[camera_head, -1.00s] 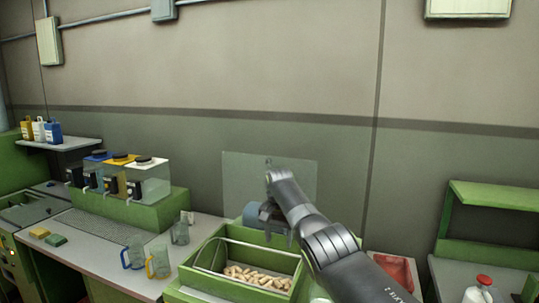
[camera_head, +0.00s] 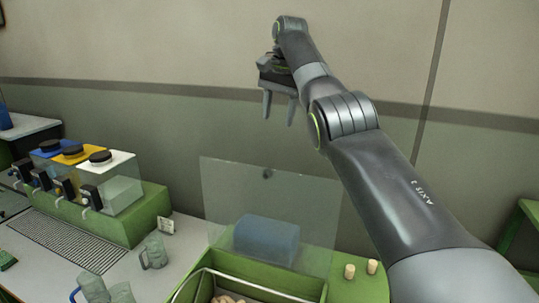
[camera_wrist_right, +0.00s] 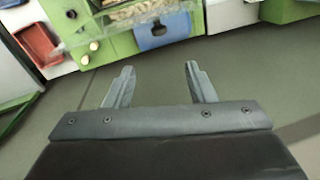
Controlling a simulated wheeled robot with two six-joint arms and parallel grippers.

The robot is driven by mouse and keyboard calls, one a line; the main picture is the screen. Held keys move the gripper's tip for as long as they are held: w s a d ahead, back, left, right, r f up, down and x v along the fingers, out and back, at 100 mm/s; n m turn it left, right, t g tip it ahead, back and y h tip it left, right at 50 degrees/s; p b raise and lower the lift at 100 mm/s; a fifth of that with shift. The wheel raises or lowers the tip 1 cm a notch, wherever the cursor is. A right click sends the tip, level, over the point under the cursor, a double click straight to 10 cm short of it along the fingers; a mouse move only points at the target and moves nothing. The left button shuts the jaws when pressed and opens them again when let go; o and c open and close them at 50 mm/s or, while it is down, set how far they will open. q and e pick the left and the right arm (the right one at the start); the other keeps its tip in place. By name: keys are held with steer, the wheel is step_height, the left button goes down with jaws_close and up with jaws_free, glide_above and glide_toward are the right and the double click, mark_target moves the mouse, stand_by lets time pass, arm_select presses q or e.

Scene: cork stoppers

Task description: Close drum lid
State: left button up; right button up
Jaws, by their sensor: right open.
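The clear lid panel (camera_head: 268,200) stands raised and upright at the back of the green drum box (camera_head: 240,272), with a small dark knob near its top edge. Cork stoppers (camera_head: 228,299) lie in the open box, mostly cut off by the bottom of the head view. My right gripper (camera_head: 279,115) is above the lid's top edge, fingers pointing down, open and empty. In the right wrist view its two fingers (camera_wrist_right: 159,75) are spread with nothing between them, and corks (camera_wrist_right: 135,10) show at the top. My left gripper is out of view.
A blue block (camera_head: 266,240) sits behind the clear lid. Two corks (camera_head: 349,271) stand on the green ledge at right. Dispensers (camera_head: 110,180) and glass mugs (camera_head: 153,252) are at left. A red tray (camera_wrist_right: 38,40) shows in the wrist view. The wall is behind.

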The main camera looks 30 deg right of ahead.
steer(key=f, duration=0.5)
steer(key=w+a+f, duration=0.1)
steer(key=f, duration=0.8)
steer(key=shift+w+a+f, duration=0.25)
steer(key=shift+a+f, duration=0.1)
steer(key=shift+f, duration=0.85)
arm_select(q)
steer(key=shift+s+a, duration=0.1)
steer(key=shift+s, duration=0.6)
arm_select(e)
steer(key=shift+c, duration=1)
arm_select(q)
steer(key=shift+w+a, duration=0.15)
arm_select(e)
jaws_close()
